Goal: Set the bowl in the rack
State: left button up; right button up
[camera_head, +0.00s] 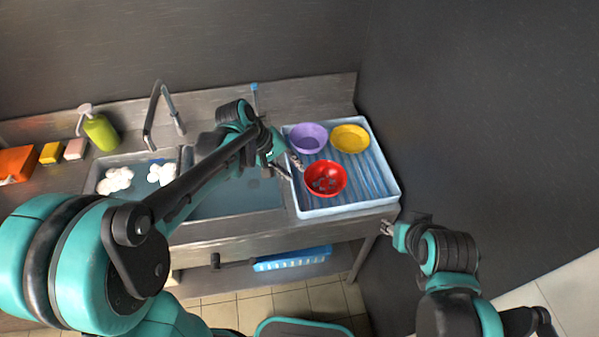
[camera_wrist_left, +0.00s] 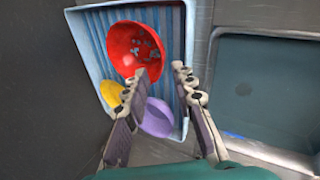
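The red bowl (camera_head: 326,179) is over the front left part of the pale blue ridged rack (camera_head: 347,208), its inside facing up with pale specks in it. It also shows in the left wrist view (camera_wrist_left: 124,47). I cannot tell whether its base rests fully on the ridges. My left gripper (camera_head: 294,168) is at the bowl's left rim. In the left wrist view its fingers (camera_wrist_left: 160,72) are spread apart, one tip overlapping the bowl and the other just outside the rim. My right gripper (camera_head: 387,229) hangs empty off the rack's front right corner; its finger gap is unclear.
A purple bowl (camera_head: 308,138) and a yellow bowl (camera_head: 350,138) stand at the back of the rack. Left of it are sink basins (camera_head: 236,205) with white foam (camera_head: 115,180), a faucet (camera_head: 150,125) and a green soap bottle (camera_head: 101,132). A wall rises close on the right.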

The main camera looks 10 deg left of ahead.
pick_arm(q)
jog(key=s+a+r+m+t+y, duration=0.2)
jog(key=s+a, duration=0.2)
jog(key=s, duration=0.4)
jog(key=s+a+r+m+t+y, duration=0.1)
jog(key=s+a+m+t+y, duration=0.1)
jog(key=s, duration=0.5)
jog(key=shift+s+a+r+m+t+y, duration=0.4)
jog(key=shift+a+m, duration=0.3)
jog(key=shift+a, duration=0.5)
